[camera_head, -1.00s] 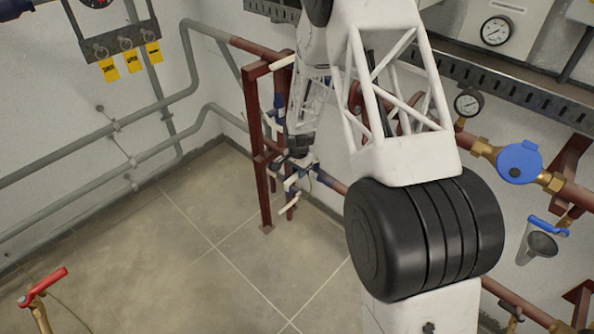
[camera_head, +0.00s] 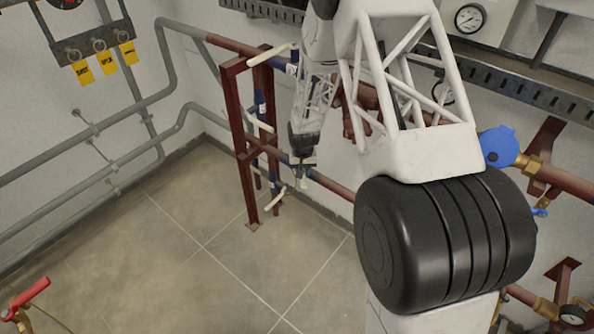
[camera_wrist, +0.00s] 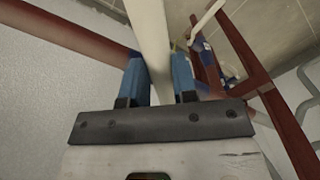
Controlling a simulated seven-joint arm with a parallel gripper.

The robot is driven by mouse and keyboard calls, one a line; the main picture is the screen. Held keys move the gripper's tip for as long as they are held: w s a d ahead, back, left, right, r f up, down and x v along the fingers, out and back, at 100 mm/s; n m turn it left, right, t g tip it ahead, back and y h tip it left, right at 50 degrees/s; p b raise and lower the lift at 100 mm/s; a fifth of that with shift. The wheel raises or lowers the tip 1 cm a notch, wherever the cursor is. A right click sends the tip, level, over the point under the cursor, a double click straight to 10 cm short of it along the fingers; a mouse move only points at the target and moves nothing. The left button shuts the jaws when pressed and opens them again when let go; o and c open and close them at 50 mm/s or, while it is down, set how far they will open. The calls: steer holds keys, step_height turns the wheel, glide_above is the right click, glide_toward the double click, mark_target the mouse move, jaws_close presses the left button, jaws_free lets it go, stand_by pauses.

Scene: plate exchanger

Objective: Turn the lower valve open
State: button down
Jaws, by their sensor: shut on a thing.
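My gripper (camera_wrist: 158,75) has its two blue fingers shut on a long cream valve handle (camera_wrist: 150,35). The handle passes between them and runs up out of the wrist view. In the head view my gripper (camera_head: 303,165) is low, just right of the red rack, and the cream handle end (camera_head: 303,183) shows just below it. It appears to be the lower valve's handle; its valve body is mostly hidden by my gripper. Other cream handles stand at the top (camera_head: 271,53), the middle (camera_head: 261,123) and low (camera_head: 276,198) on the rack.
The dark red rack (camera_head: 240,150) stands in the room's corner, with a rusty pipe (camera_head: 333,186) leading right. In the wrist view, rack bars (camera_wrist: 265,85) are close on the right. The tiled floor (camera_head: 180,240) in front is clear.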

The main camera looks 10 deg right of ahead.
steer(key=shift+w+d+r, duration=0.1)
steer(key=shift+d, duration=0.2)
steer(key=c, duration=0.9)
jaws_free()
steer(key=shift+r, duration=1.65)
steer(key=s+d+r, duration=0.1)
steer(key=s, duration=1.5)
steer(key=shift+d+r, duration=0.2)
steer(key=shift+r, duration=0.1)
